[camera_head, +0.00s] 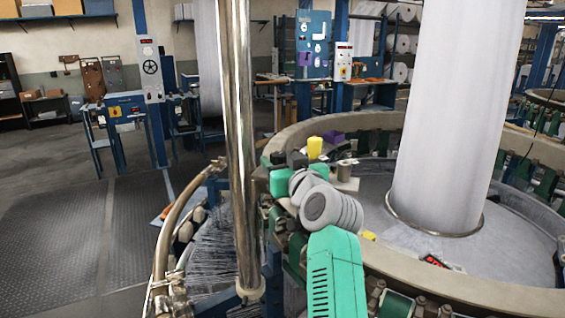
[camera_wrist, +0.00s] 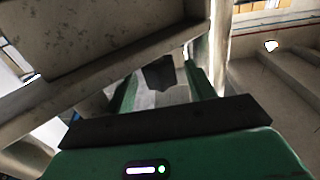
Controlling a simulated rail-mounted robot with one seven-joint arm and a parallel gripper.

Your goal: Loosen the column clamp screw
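The wrist view shows my gripper (camera_wrist: 160,75) with two green fingers apart. A small dark block (camera_wrist: 160,73) shows between them near the tips, with no clear contact. I cannot tell if it is the clamp screw. In the head view a tall shiny metal column (camera_head: 238,140) stands left of my arm, with a pale collar (camera_head: 250,291) at its foot. No clamp screw can be made out there. My green and grey arm reaches up and away over the loom's rim; its far end (camera_head: 292,160) is partly hidden by its own links.
The loom's ring (camera_head: 500,285) surrounds a large white fabric roll (camera_head: 455,110). Large beige surfaces (camera_wrist: 85,40) crowd my gripper at upper left.

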